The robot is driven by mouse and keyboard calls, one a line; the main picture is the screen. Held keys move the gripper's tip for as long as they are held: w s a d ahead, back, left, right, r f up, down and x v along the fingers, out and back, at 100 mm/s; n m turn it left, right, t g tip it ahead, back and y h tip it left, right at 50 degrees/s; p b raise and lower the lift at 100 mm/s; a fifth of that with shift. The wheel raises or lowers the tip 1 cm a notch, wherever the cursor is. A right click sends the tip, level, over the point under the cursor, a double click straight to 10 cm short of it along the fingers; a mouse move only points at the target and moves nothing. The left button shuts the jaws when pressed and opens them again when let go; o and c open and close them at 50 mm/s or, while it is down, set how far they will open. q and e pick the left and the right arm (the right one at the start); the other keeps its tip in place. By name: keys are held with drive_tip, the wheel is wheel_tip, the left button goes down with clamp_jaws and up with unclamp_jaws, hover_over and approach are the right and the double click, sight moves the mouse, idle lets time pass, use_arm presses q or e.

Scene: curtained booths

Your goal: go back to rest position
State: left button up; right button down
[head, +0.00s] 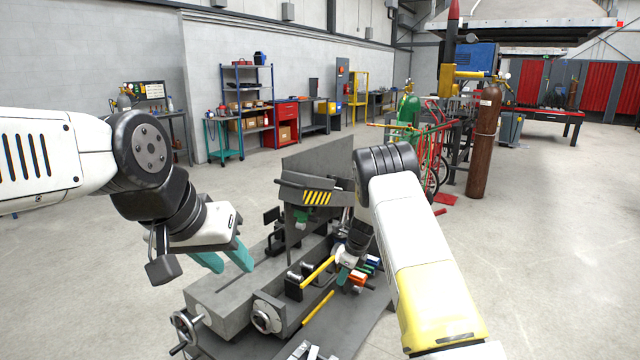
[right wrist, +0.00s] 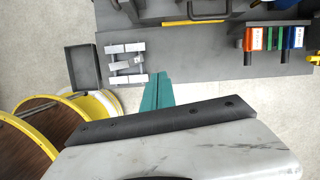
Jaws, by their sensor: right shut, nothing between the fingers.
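My left gripper (head: 235,267) hangs at the left of the head view, in front of and above the grey machine. Its two teal fingers are spread, with nothing between them. My right arm reaches in from the lower right of the head view. My right gripper (head: 342,277) is small and partly hidden there, over the machine's right side. In the right wrist view the teal fingers of my right gripper (right wrist: 157,80) are together, with nothing between them, above a grey surface edge.
The grey machine (head: 222,290) with handwheels and yellow bars stands close in front. Coloured blocks (right wrist: 275,38) in a row lie on the grey surface. A dark tray (right wrist: 83,67) and yellow-rimmed round things (right wrist: 30,132) are at left. Open floor (head: 540,240) lies right.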

drive_tip(key=s+d+r+n+t, duration=0.1)
drive_tip(key=s+r+n, duration=0.4)
drive_tip(key=r, duration=0.5)
drive_tip(key=s+d+r+n+y, duration=0.1)
drive_tip(key=s+r+n, duration=0.2)
drive_tip(key=s+r, duration=0.5)
drive_tip(key=s+d+r+n+t, duration=0.15)
drive_tip(key=s+r+n, duration=0.25)
drive_tip(key=r, duration=0.8)
drive_tip(key=s+d+r+n+t, duration=0.1)
drive_tip(key=s+r+n, duration=0.1)
drive_tip(key=s+n, duration=0.4)
drive_tip(key=s+d+r+n+h, duration=0.1)
drive_tip(key=s+n, duration=0.4)
drive_tip(key=s, duration=1.2)
wheel_tip(320, 180, up, 2)
drive_tip(key=shift+s+d+n+t+h, duration=0.15)
drive_tip(key=shift+d+n+t+h, duration=0.2)
drive_tip(key=shift+d, duration=0.3)
